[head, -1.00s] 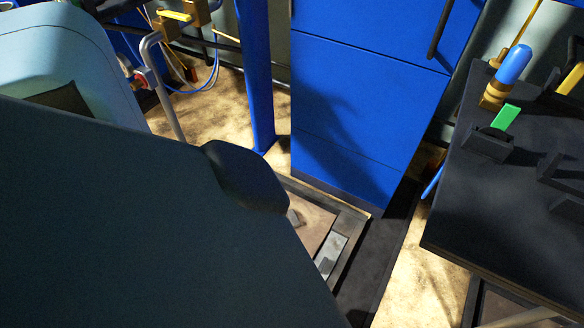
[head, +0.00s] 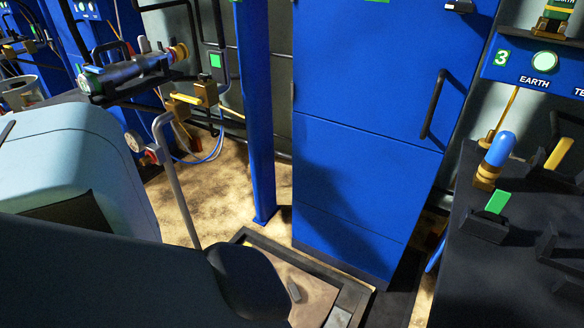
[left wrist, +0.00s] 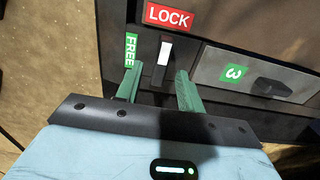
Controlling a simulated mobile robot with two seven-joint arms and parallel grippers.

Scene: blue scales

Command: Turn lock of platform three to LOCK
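In the left wrist view, the platform's lock shows a short pale handle (left wrist: 164,53) just below the red LOCK label (left wrist: 170,16). The green FREE label (left wrist: 130,49) is to its left. A green label with a 3 (left wrist: 234,73) is on a grey plate to the right. My left gripper (left wrist: 157,72) is open, with its green fingers on either side of the handle's near end. I cannot tell whether they touch it. In the head view, my dark arm covers the lower left and the left gripper is hidden. My right gripper is not in view.
In the head view, a dark-framed floor platform (head: 352,298) lies before a tall blue cabinet (head: 365,165). A blue post (head: 258,120) stands to its left.

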